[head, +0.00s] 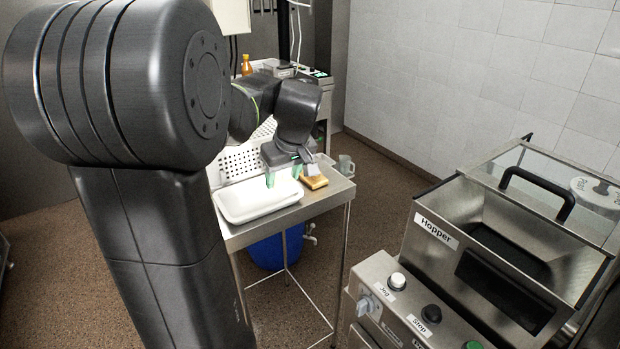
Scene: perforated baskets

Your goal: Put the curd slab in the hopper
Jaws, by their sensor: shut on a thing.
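The steel hopper (440,262), labelled "Hopper", stands at the right with an open top and a dark inside, well apart from my gripper.
A golden-brown block (315,183) lies right of my gripper on the steel table (322,202). White perforated baskets (236,161) stand behind. A clear mug (345,165) is at the far right corner. A blue bin (275,250) sits below. Open floor separates table and hopper.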

